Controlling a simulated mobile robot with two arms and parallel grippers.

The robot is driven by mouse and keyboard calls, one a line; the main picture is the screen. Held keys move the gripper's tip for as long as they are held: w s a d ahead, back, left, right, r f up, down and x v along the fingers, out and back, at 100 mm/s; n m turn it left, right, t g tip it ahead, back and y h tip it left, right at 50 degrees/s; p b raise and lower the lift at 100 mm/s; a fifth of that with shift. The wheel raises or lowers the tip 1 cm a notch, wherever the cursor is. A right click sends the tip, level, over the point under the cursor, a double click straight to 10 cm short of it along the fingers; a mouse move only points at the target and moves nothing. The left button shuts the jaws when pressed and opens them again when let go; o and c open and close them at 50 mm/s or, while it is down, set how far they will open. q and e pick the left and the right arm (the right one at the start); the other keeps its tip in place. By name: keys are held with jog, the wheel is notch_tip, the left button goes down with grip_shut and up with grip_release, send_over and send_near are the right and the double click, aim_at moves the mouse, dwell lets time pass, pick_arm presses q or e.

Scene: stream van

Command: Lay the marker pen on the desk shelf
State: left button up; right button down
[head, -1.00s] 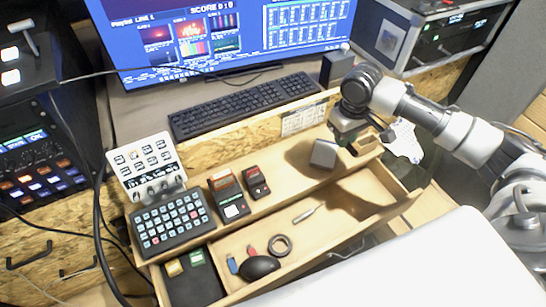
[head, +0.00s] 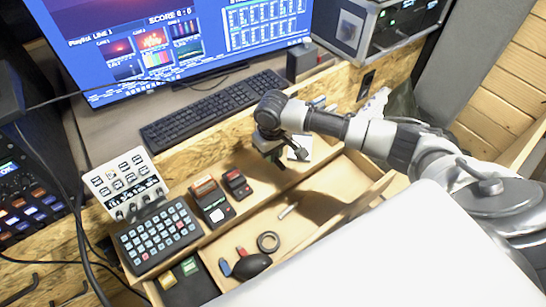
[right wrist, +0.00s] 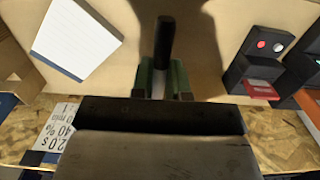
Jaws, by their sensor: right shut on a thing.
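My right gripper (head: 277,158) is shut on the dark marker pen. In the right wrist view, the black pen (right wrist: 164,42) sticks out from between the green-padded fingertips (right wrist: 163,80). In the head view I cannot clearly separate the pen from the dark gripper. The gripper is over the wooden desk shelf (head: 262,178), between the card readers and the white note pad. The bare shelf also shows in the right wrist view (right wrist: 212,50). I cannot tell whether the pen touches it. My left gripper is not in view.
Card readers (head: 210,202) stand left of the gripper, and a white note pad (head: 300,147) lies right of it. In front is an open drawer (head: 330,180) with a mouse (head: 251,266), a tape ring (head: 268,242) and small items. A keyboard (head: 210,112) lies behind.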

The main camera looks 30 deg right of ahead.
notch_tip(320, 180, down, 3)
jog(key=shift+r, duration=0.15)
jog(key=c, duration=1.1)
grip_release()
notch_tip(320, 180, up, 12)
jog(key=shift+b, duration=0.3)
jog(key=shift+s, duration=0.1)
